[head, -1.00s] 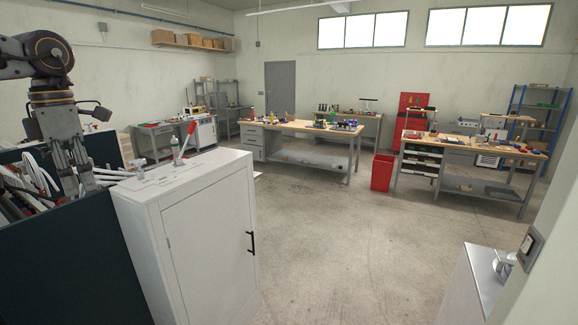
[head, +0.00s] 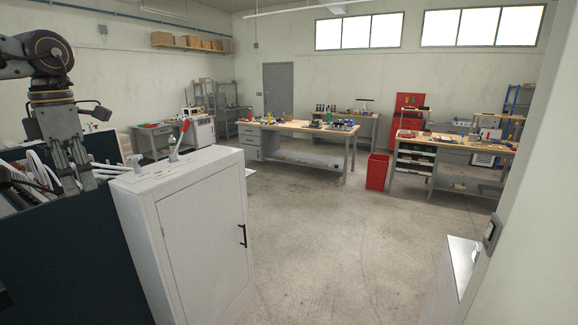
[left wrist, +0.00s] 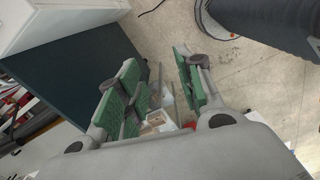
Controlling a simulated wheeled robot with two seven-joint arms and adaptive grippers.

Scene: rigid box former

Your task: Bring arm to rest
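My left gripper (head: 79,183) hangs at the left edge of the head view with its fingers pointing down. It is beside the white cabinet and above or in front of dark panels and clutter. In the left wrist view its green-padded fingers (left wrist: 168,98) stand apart with nothing gripped between them. Small items show through the gap, farther below. My right gripper is in no view.
A pale wall edge (head: 530,200) closes the right. The concrete floor (head: 315,230) between is clear.

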